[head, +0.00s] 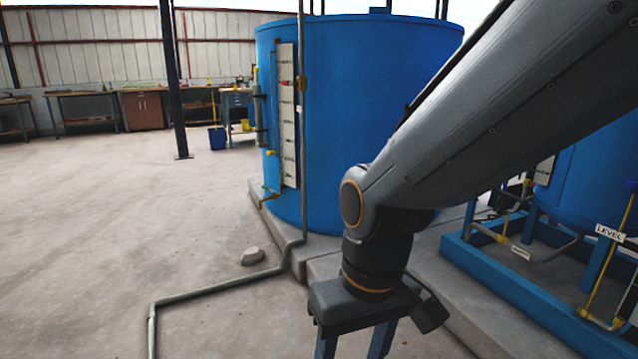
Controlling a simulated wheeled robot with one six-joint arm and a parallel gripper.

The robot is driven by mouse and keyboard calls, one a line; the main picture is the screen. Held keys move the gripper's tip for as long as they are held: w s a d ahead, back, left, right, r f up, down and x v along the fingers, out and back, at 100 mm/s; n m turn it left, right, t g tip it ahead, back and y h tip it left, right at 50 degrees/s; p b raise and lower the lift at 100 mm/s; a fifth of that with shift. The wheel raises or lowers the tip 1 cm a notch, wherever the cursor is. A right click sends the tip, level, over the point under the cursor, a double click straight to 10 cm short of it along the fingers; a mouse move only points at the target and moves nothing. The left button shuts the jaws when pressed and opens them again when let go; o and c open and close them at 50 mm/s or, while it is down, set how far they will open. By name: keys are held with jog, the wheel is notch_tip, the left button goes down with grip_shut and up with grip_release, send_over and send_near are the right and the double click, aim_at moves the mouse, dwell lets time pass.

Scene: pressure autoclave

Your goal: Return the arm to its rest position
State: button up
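My grey arm comes in from the upper right and bends down at an orange-ringed joint to a dark wrist. Below the wrist is my gripper (352,346), a grey block with two blue fingers pointing down. The fingers stand apart, with floor showing between them and nothing seen held. Their tips are cut off by the bottom edge of the head view. A dark block juts out on the right side of the wrist.
A large blue tank (370,100) stands behind my arm on a concrete plinth (268,212). A grey pipe (222,287) runs along the floor. A blue frame (510,292) with a second tank (590,190) is at the right. The floor at left is open; benches line the far wall.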

jog(key=s+d+r+m+p, duration=0.1)
jog(key=d+r+m+p, duration=0.1)
jog(key=d+r+p, duration=0.5)
jog(key=s+d+r+m+h+p, duration=0.1)
jog(key=d+r+p, duration=0.7)
jog(key=p, duration=0.8)
jog(key=shift+r+m, duration=0.6)
jog(key=shift+r, duration=1.3)
